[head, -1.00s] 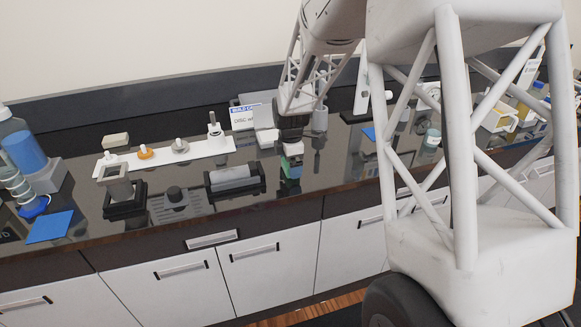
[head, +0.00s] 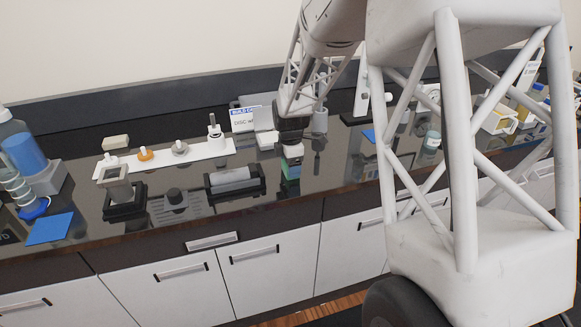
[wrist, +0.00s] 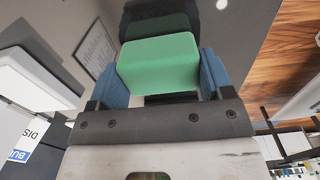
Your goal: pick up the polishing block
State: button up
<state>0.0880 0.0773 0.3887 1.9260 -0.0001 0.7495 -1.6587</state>
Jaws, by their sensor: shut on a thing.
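The polishing block appears to be the green block (wrist: 158,64), which sits between the two blue fingers of my gripper (wrist: 160,78) in the wrist view. My gripper is shut on it. In the head view my gripper (head: 291,168) points down over the front part of the dark counter. The block is small there and partly hidden by the fingers. A dark green shape behind the block in the wrist view looks like its reflection in the glossy top. I cannot tell whether the block touches the counter.
Left of my gripper a grey roller lies in a black cradle (head: 236,190). A white strip with several knobs (head: 195,151) lies behind it. A white sign (head: 243,119) stands behind my gripper. A blue pad (head: 49,228) lies at far left.

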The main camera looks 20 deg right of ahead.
jog(key=shift+r, duration=0.2)
jog(key=shift+r, duration=0.55)
notch_tip(320, 180, up, 2)
jog(key=shift+r, duration=0.1)
jog(key=s+a+r, duration=0.1)
jog(key=s, duration=1.5)
jog(key=shift+a+r, duration=0.15)
jog(key=shift+a, duration=0.05)
